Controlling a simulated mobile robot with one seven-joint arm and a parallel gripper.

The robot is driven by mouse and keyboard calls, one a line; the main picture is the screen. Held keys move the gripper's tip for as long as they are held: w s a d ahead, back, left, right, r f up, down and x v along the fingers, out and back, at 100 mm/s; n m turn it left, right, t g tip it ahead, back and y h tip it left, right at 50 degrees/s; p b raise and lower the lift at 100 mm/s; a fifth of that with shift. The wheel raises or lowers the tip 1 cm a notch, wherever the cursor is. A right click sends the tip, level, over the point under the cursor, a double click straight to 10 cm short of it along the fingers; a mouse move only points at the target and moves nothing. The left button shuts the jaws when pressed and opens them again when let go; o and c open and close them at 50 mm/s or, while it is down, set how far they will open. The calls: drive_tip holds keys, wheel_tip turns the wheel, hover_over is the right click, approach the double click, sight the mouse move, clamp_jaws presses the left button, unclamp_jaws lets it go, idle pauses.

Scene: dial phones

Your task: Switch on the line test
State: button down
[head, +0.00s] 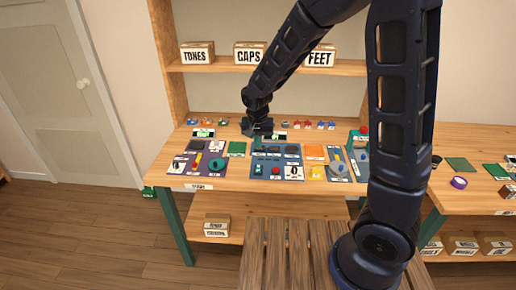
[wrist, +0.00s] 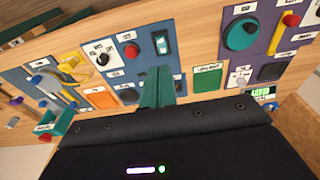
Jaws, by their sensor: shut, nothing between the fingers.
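My gripper (head: 262,132) is shut and empty at the back edge of the blue panel (head: 262,155), near the middle of the bench. In the wrist view its green fingertips (wrist: 157,88) point at the same panel (wrist: 72,48), seen from the far side. The fingertips appear close to the panel's edge; contact cannot be told. The labels are too small to read, so I cannot tell which control is the line test.
A purple panel (head: 188,166) with a large teal dial (wrist: 240,34) stands beside it, and a green "READY" display (wrist: 262,92) is behind that. A blue-grey panel (head: 337,170) is to the right. Several small coloured parts (head: 308,125) line the back. A shelf (head: 226,68) holds labelled boxes.

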sight(259, 166)
drive_tip(key=shift+r, duration=0.2)
drive_tip(key=shift+w+r+t, duration=0.15)
drive_tip(key=shift+w+t, duration=0.15)
drive_tip(key=shift+w, duration=0.45)
drive_tip(key=w+f, duration=0.1)
drive_tip(key=f, duration=0.8)
drive_tip(key=w+f, duration=0.1)
drive_tip(key=f, duration=0.3)
drive_tip(key=shift+w+f, duration=0.35)
